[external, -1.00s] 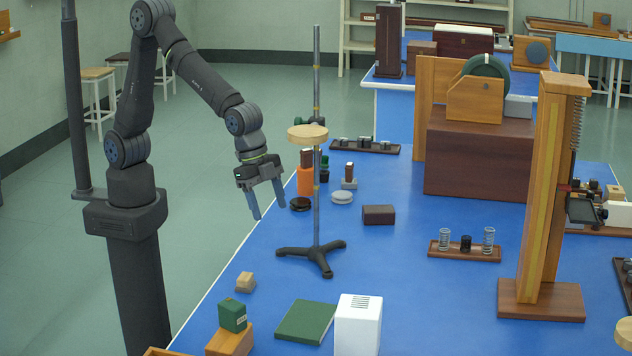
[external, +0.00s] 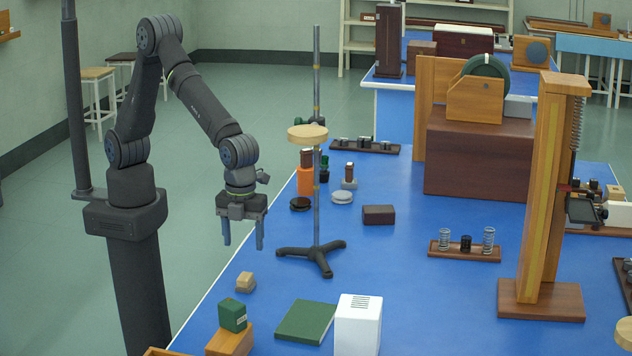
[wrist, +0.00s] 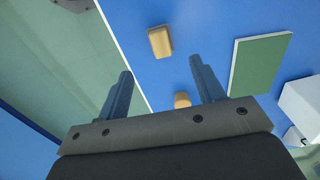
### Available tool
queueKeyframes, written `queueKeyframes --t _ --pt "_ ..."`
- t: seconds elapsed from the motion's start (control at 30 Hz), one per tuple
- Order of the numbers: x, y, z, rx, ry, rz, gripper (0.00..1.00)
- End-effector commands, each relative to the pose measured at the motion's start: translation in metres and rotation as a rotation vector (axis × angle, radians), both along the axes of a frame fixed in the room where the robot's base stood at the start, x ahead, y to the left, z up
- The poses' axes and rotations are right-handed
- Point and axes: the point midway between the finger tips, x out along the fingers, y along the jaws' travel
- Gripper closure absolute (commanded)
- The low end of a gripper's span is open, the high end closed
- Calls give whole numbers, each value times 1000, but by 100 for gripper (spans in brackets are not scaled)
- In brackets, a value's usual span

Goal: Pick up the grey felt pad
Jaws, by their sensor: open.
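A small tan wooden block (external: 245,278) stands near the left edge of the blue bench. A grey patch (external: 248,289) shows under it, low and thin, which looks like the grey felt pad; the block covers most of it. In the wrist view a tan block (wrist: 160,42) lies beyond the fingertips, and no pad can be clearly made out there. My gripper (external: 243,245) is open and empty, fingers pointing down, above the bench edge and higher than the block. Its two fingers also show apart in the wrist view (wrist: 161,68).
A green book (external: 306,322) and white box (external: 358,325) are right of the block. A green box (external: 232,315) on a wooden block (external: 230,341) is in front. A tripod stand (external: 317,250) rises behind, right of my gripper. Another tan thing (wrist: 182,100) shows between the fingers.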

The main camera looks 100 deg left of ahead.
Motion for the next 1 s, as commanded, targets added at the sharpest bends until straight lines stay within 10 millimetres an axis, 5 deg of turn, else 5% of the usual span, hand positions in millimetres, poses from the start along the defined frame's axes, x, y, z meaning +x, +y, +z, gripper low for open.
queueKeyframes --t 0.2,0.53,0.8,1.0 --pt "0 0 -42 1 1 1 38" --pt "0 -1 -63 1 1 1 38" --pt "0 -4 -102 1 0 2 38" --pt "0 -4 -105 -1 -3 2 38"
